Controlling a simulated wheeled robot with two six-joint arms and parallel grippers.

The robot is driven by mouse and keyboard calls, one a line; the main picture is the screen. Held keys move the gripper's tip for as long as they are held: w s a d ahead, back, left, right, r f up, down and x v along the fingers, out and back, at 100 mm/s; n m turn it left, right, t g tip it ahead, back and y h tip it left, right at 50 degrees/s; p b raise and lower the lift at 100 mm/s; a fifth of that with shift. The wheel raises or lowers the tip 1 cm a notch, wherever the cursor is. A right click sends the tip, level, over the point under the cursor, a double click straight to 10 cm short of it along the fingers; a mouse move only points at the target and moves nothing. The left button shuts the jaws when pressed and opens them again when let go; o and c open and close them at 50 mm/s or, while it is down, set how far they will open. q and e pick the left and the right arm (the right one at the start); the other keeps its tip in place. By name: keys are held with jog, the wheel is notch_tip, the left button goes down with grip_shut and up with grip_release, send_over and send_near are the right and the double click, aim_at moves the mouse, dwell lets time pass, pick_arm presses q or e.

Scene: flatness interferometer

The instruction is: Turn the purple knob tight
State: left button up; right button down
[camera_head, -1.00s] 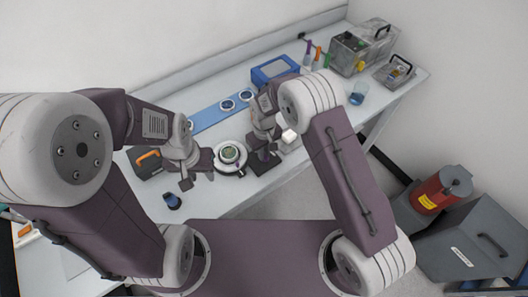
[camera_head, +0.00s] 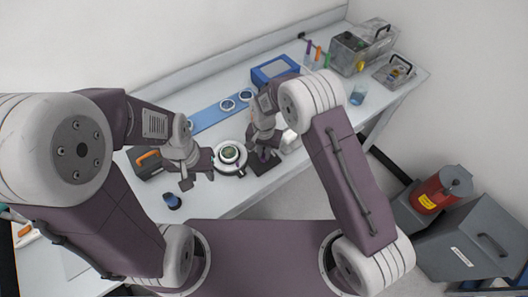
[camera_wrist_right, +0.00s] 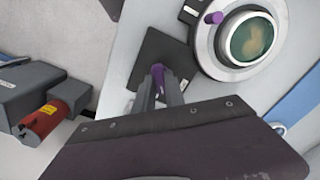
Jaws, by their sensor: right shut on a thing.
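A round instrument (camera_head: 229,157) with a pale ring and a greenish glass centre stands on the table; it shows large in the right wrist view (camera_wrist_right: 237,66). A short purple knob (camera_wrist_right: 213,18) sits on its rim there. A second purple knob-like piece (camera_wrist_right: 158,73) is between the fingers of my right gripper (camera_wrist_right: 160,88), over a dark square plate (camera_wrist_right: 150,45) beside the instrument. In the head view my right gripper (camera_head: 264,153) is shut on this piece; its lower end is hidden. My left gripper (camera_head: 198,174) is open and empty, left of the instrument.
A blue mat (camera_head: 212,113) with round pieces and a blue box (camera_head: 275,70) lie behind. A dark blue small object (camera_head: 172,201) stands at the front edge. Grey equipment (camera_head: 362,48) and a glass beaker (camera_head: 357,95) are at the right. A red canister (camera_head: 441,189) is off the table.

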aim_at(264, 154)
jog(key=m, duration=0.6)
jog(key=shift+w+r+m, duration=0.15)
jog(key=shift+m, duration=0.25)
dwell(0.3)
jog(key=c, duration=1.4)
grip_release()
notch_tip(264, 154, up, 9)
jog(key=b, duration=0.1)
